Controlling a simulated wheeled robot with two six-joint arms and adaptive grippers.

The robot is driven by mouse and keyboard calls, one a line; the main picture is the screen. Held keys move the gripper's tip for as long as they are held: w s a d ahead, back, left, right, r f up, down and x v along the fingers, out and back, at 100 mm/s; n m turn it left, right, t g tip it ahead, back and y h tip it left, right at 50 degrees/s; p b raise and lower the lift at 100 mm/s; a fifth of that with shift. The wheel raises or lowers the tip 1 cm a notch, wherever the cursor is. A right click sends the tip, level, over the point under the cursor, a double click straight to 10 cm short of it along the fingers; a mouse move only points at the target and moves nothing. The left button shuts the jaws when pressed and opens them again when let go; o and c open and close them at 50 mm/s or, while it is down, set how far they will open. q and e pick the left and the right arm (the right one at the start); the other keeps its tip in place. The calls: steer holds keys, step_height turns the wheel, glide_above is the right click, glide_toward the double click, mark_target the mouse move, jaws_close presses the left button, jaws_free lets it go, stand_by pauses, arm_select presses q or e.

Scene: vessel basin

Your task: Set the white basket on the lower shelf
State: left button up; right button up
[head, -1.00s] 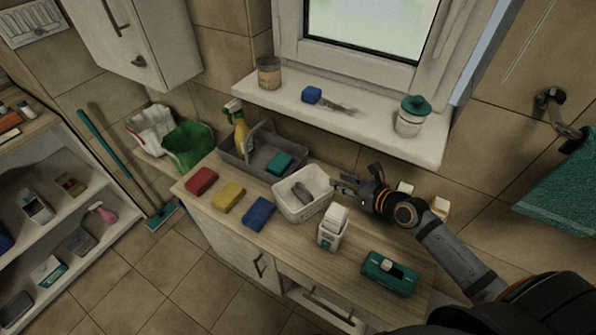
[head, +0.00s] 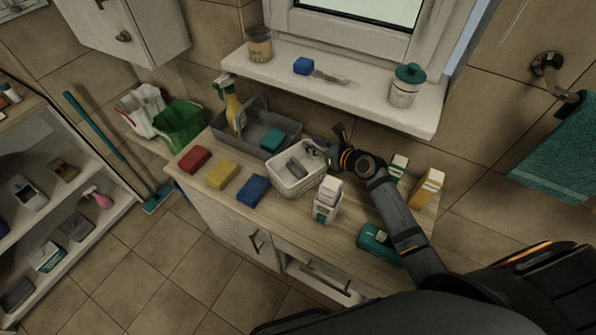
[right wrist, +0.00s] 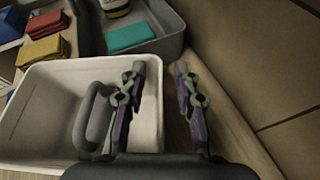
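The white basket (head: 280,182) stands on the wooden counter (head: 243,213), with a grey handle on it. My right gripper (head: 322,153) is at the basket's far right side. In the right wrist view, the gripper (right wrist: 160,70) is open, with one finger inside the basket (right wrist: 45,90) and the other outside its right wall. A gap shows between the fingers. The shelf unit is at the left; its lower shelf (head: 112,210) holds a pink spray bottle and several boxes. My left gripper is not in view.
A grey caddy (head: 228,135) stands behind the basket. Red, yellow and blue (head: 253,190) sponges lie to its left. A white bottle (head: 326,204) stands close to its right. A teal broom (head: 95,133) leans near the shelf unit. The floor is clear in front.

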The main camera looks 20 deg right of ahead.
steer(key=shift+s+d, duration=0.1)
steer(key=shift+s, duration=0.05)
steer(key=shift+c, duration=0.3)
steer(key=shift+r, duration=0.1)
steer(key=shift+c, duration=1.3)
jaws_close()
